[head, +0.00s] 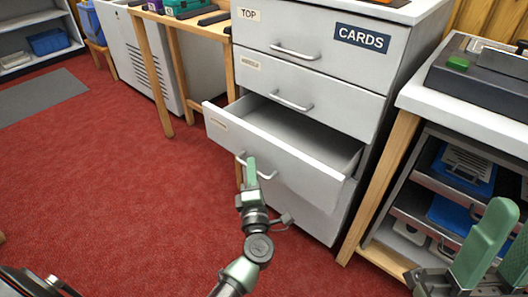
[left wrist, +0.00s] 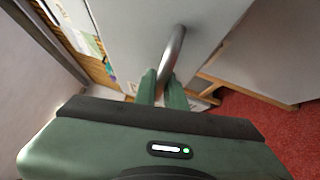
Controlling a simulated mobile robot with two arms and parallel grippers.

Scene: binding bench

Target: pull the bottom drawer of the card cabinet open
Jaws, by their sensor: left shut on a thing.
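The white card cabinet (head: 330,195) has a "TOP" label and a "CARDS" sign on its top drawer. The bottom drawer (head: 262,150) stands partly pulled out, and the visible part of its inside looks empty. Its metal bar handle (head: 268,176) is on the front face. My left gripper (head: 252,165) is shut on this handle. In the left wrist view the handle (left wrist: 176,45) runs down between the two green fingers (left wrist: 163,88). The gripper hides part of the handle. My right gripper (head: 508,232) is at the lower right, away from the cabinet, with its green fingers apart.
The middle drawer (head: 330,98) and top drawer (head: 285,30) are closed. A bench with a white top (head: 420,97) stands close on the right, with blue bins (head: 463,170) on its shelves. A wooden table (head: 150,70) stands at the left. Red carpet (head: 110,190) in front is clear.

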